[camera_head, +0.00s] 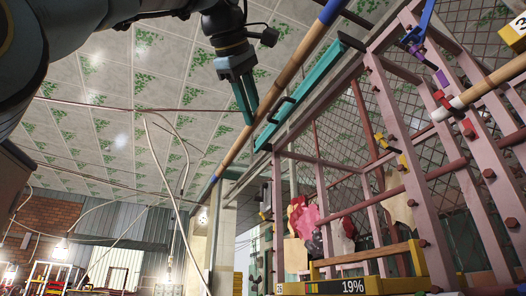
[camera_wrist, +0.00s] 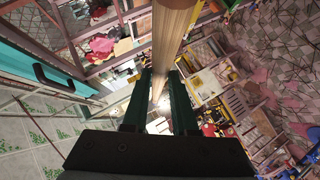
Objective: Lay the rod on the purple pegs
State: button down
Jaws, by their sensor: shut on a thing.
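The rod (camera_head: 292,68) is long and wooden with blue bands near its ends. It slants from top centre to lower left in the head view, raised high and apart from the pegs. My gripper (camera_head: 246,110) is shut on it near its middle. In the wrist view the rod (camera_wrist: 172,30) runs between the two dark green fingers (camera_wrist: 158,98). A purple peg (camera_head: 441,78) shows on the pink rack's upright at right, above a red peg (camera_head: 439,96).
The pink rack (camera_head: 392,110) fills the right side. A second, white-ended rod (camera_head: 482,89) lies by its red pegs. Yellow pegs (camera_head: 381,141) sit lower on it. A teal beam (camera_head: 300,98) runs close beside the held rod.

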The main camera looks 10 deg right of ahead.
jog(key=shift+s+a+b, duration=0.25)
jog(key=shift+a+b, duration=0.05)
jog(key=shift+a, duration=0.75)
jog(key=shift+s+a+b, duration=0.2)
jog(key=shift+a+b, duration=0.1)
jog(key=shift+a, duration=0.75)
